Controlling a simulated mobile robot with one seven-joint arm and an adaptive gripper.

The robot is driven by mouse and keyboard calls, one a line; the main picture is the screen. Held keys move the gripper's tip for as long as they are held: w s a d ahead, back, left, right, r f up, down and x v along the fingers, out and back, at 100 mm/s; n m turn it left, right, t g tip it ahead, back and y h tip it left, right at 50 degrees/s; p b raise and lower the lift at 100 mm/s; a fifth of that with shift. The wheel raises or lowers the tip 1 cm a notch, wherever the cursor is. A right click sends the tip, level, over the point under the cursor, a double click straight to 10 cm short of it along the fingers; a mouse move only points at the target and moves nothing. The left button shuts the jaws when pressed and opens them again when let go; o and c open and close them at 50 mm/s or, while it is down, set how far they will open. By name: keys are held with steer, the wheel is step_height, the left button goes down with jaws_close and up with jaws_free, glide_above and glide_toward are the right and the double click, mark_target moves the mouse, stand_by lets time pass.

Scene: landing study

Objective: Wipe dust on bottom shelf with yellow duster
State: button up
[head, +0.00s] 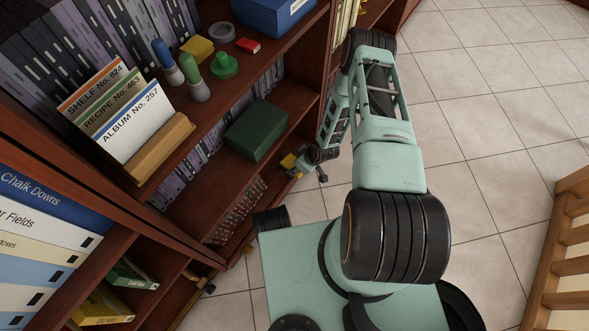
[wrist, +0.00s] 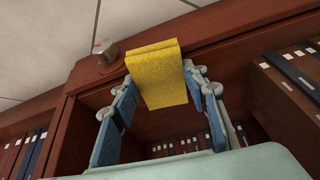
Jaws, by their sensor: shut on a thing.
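The yellow duster (wrist: 155,78) is a block-like pad held between the blue-padded fingers of my gripper (wrist: 163,100) in the wrist view. In the head view my gripper (head: 304,163) is low, at the front edge of the bookcase, with a bit of yellow duster (head: 288,161) showing beside it. The bottom shelf (head: 222,226) lies low in the bookcase, left of and below the gripper. A speckled reddish row (head: 238,208) shows there; I cannot tell whether it is dust or books. The duster's contact with any board cannot be made out.
A dark green box (head: 256,131) sits on the shelf above. The shelf higher up holds green and blue handled items, a tape ring (head: 222,32) and card files (head: 124,112). Bookcase uprights stand close to the gripper. Tiled floor (head: 470,130) is clear at right, with a wooden railing (head: 568,250).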

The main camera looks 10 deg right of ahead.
steer(key=shift+w+a, duration=2.5)
steer(key=shift+w, duration=0.1)
steer(key=shift+w+d+f, duration=0.15)
steer(key=shift+w+d, duration=0.6)
steer(key=shift+d, duration=0.1)
steer(key=shift+s+d+p, duration=0.55)
steer(key=shift+s+d, duration=1.95)
steer(key=shift+r, duration=0.2)
steer(key=p, duration=0.5)
glide_toward(283, 155)
steer(key=shift+s+d+r, duration=0.25)
steer(key=shift+s+d, duration=0.2)
steer(key=shift+d, duration=0.15)
steer(key=shift+s+d+r, duration=0.3)
steer(key=shift+s+d, duration=0.2)
steer(key=shift+d, duration=0.1)
steer(key=shift+s+d+r, duration=0.25)
steer(key=shift+s+d, duration=0.2)
steer(key=shift+d, duration=0.15)
